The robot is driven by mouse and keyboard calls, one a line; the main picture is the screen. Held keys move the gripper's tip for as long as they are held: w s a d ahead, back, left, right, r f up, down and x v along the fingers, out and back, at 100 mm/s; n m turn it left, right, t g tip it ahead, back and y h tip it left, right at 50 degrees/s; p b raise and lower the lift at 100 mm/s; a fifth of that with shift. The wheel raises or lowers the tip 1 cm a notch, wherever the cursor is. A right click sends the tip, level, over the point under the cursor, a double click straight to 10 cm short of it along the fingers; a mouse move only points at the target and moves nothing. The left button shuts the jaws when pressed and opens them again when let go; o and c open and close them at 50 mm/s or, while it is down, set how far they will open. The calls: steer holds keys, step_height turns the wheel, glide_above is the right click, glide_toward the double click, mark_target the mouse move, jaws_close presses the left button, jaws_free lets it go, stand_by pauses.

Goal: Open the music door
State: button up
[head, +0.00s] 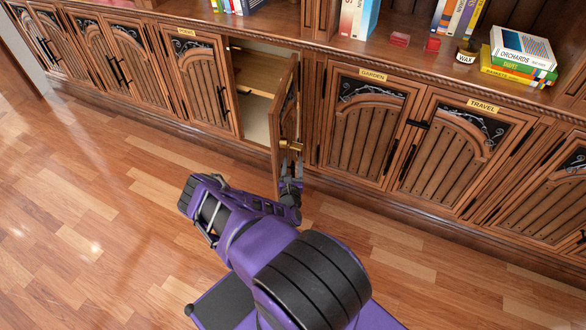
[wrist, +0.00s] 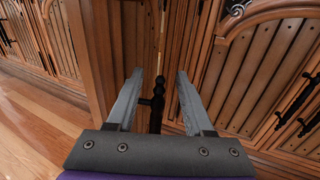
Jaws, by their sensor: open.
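One cabinet door (head: 285,115) stands swung well out from the lower row, seen nearly edge-on in the head view. I cannot read a label on it, so I cannot confirm that it is the music door. Its compartment shows a pale interior and a shelf. My gripper (head: 291,165) is low at this door, partly hidden by my arm. In the wrist view, my gripper (wrist: 160,78) is open, with two grey fingers apart. A black handle-like bar (wrist: 157,105) shows between them; I cannot tell whether they touch it.
The garden door (head: 367,125) and travel door (head: 452,150) are closed to the right. Another labelled door (head: 196,80) is closed to the left. Books (head: 520,50) and a wax tin (head: 467,52) stand on the ledge above. The wooden floor (head: 90,200) is clear at left.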

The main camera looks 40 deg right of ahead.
mark_target(286, 145)
step_height(286, 145, up, 4)
steer(key=shift+r+p, duration=0.2)
steer(key=shift+p, duration=0.25)
